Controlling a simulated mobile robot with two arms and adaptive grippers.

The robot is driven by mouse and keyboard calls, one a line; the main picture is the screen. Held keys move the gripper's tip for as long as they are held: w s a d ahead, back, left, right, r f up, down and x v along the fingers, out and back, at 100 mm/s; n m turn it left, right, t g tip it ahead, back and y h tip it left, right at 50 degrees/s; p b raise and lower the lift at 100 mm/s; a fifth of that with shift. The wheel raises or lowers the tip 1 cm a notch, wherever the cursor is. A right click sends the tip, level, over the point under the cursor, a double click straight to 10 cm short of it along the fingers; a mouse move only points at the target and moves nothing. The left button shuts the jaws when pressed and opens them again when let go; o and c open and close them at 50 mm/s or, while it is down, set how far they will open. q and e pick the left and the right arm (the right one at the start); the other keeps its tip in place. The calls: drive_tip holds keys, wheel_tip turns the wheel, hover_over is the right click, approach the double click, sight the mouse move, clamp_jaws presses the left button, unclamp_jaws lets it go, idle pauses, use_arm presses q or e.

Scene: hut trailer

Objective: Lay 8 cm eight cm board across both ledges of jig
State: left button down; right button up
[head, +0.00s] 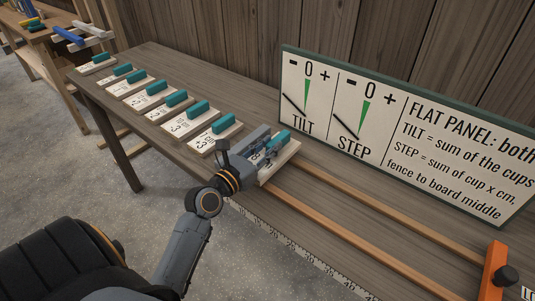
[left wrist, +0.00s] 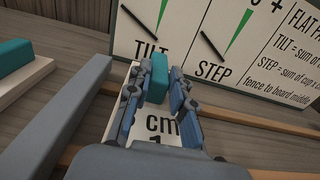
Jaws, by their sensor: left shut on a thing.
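My left gripper (head: 273,142) is shut on the teal handle of a white board (head: 285,158). In the left wrist view the handle (left wrist: 158,72) stands between the two blue-grey fingers. The board's label shows "cm" (left wrist: 160,124) above a partly hidden figure, so I cannot read its full size. The jig has two long wooden ledges, a back one (head: 385,219) and a front one (head: 350,237). The board is at their left ends; I cannot tell whether it touches them. My right gripper is not in view.
Several similar white boards with teal handles, one of them nearest (head: 214,136), lie in a row on the table to the left. A dial panel (head: 400,130) stands behind the jig. An orange end piece (head: 491,268) stands at the right. The ledges between are clear.

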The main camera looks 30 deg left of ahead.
use_arm(q)
drive_tip(key=shift+a+f, duration=0.1)
drive_tip(key=shift+f, duration=0.85)
drive_tip(key=c, duration=1.2)
unclamp_jaws()
drive_tip(key=shift+o, duration=0.2)
drive_tip(key=shift+s, duration=0.1)
drive_tip(key=shift+s, duration=0.2)
drive_tip(key=s+b, duration=0.1)
drive_tip(key=s, duration=0.5)
drive_tip(key=s+b, duration=0.1)
drive_tip(key=s, duration=0.3)
drive_tip(key=shift+a+f+b, duration=0.1)
drive_tip(key=shift+a+b, duration=0.2)
drive_tip(key=shift+a, duration=0.1)
drive_tip(key=shift+s+r, duration=0.2)
drive_tip(key=shift+s, duration=0.6)
